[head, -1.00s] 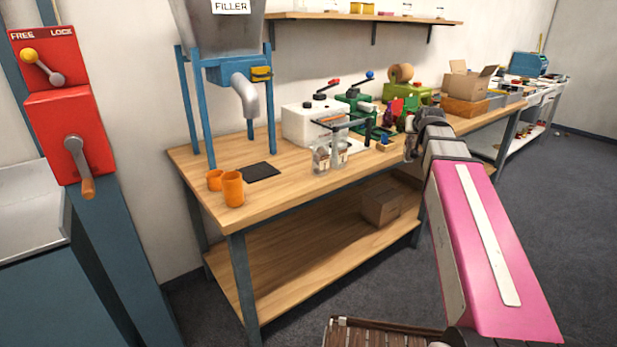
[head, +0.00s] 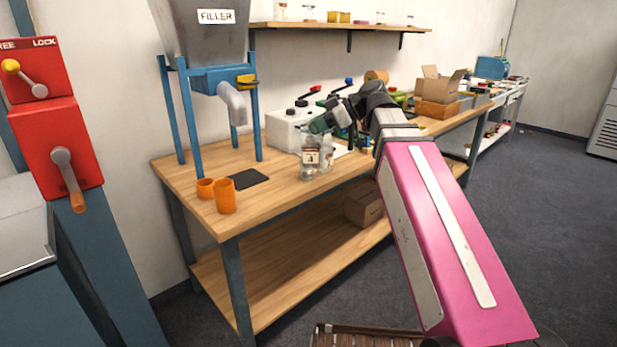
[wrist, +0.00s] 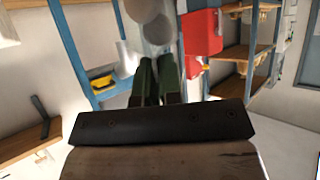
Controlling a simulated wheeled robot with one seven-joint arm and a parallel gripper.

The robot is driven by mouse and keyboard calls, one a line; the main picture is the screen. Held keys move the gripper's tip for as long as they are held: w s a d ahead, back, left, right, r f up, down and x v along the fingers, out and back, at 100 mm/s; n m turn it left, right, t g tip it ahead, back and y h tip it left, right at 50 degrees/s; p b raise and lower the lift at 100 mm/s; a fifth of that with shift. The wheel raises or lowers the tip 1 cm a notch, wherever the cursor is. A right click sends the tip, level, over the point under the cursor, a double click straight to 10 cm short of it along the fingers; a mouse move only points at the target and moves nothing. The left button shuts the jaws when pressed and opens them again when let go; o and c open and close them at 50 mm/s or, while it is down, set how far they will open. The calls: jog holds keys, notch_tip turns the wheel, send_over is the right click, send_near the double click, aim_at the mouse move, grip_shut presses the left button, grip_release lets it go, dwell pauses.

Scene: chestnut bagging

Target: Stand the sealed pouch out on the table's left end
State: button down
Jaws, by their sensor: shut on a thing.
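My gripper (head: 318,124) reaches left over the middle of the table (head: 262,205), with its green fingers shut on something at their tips. A clear pouch (head: 311,157) with a pale label appears just below the fingertips. I take it to be what I hold, but the small view does not settle this. A second clear container (head: 326,152) is close beside it. In the wrist view, the green fingers (wrist: 156,80) are close together, and a pale grey rounded shape (wrist: 153,25) shows just beyond their tips. The pouch's seal and its base contact are too small to tell.
The filler (head: 216,80) stands on blue legs at the table's left end. Two orange cups (head: 226,197) and a black pad (head: 248,179) are in front of it. The front left tabletop has some bare room. A white machine (head: 287,130) stands behind the pouch.

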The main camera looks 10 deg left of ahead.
jog(key=shift+a, duration=0.3)
jog(key=w+a+f, duration=0.7)
jog(key=w+f, duration=0.1)
jog(key=f, duration=0.2)
jog(key=shift+a+f, duration=0.35)
jog(key=shift+f, duration=0.05)
jog(key=c, duration=1.3)
grip_release()
